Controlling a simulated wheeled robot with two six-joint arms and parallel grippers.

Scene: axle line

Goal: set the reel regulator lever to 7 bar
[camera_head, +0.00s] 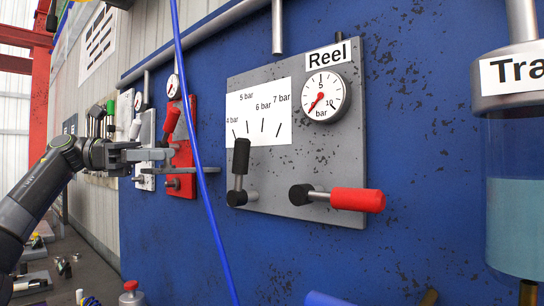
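The grey Reel panel (340,150) hangs on the blue wall. Its black-handled lever (241,157) stands nearly upright below a white scale card (265,108) marked 4 to 7 bar. The lever's top sits near the 4 and 5 bar marks, at the card's left side. The round Reel gauge (326,96) has its red needle pointing down and left. A red-handled lever (357,200) on the same panel points right, about level. My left gripper (192,161) is left of the black lever, fingers spread and pointing right, apparently empty. My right gripper is not in view.
A blue hose (190,110) hangs between my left gripper and the Reel panel. Behind the gripper is a red panel (182,185) with a red-handled lever (170,121). A clear tank (515,220) with bluish liquid stands at the right.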

